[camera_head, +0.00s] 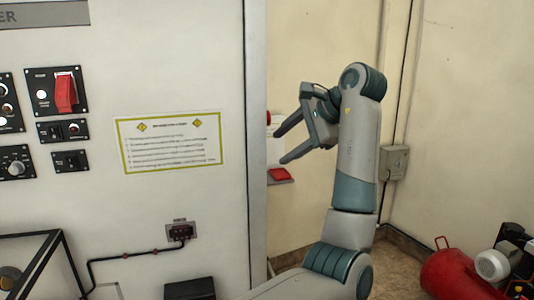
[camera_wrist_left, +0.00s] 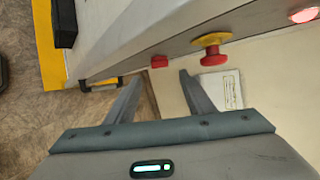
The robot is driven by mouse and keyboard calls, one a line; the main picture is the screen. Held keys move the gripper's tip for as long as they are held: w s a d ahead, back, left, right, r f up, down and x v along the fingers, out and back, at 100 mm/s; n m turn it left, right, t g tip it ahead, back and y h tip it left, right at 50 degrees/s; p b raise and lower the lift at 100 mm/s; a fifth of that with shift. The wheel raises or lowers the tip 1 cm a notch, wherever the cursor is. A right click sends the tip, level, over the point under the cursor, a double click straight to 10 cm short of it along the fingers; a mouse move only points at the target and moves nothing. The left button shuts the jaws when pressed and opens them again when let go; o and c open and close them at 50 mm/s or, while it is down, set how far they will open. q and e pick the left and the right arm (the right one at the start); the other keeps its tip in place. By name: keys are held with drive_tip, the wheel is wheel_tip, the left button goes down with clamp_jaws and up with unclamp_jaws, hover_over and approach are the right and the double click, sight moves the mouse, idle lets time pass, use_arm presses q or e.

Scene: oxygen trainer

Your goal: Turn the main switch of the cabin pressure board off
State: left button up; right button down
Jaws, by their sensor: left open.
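My left gripper (camera_head: 281,147) is open, its fingers pointing left toward the edge of the white panel, with nothing seen between them. In the left wrist view its fingertips (camera_wrist_left: 161,76) are apart, and a small red part (camera_wrist_left: 158,61) on a grey strip shows just beyond the gap. Right of that part, a red mushroom button with a yellow base (camera_wrist_left: 212,50) is on the same strip. I cannot tell from any label which is the main switch of the cabin pressure board. My right gripper is not in view.
The white panel (camera_head: 200,75) carries a red guarded switch (camera_head: 65,92), small black modules and a yellow-edged notice (camera_head: 170,141). A grey wall box (camera_head: 393,162) is right of my arm.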

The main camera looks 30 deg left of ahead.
use_arm(q)
drive_tip(key=p+x, duration=0.2)
drive_tip(key=x, duration=0.6)
drive_tip(key=shift+a+f+p, duration=0.2)
drive_tip(key=shift+a+p, duration=0.1)
drive_tip(key=shift+p, duration=0.1)
drive_tip(key=c, duration=1)
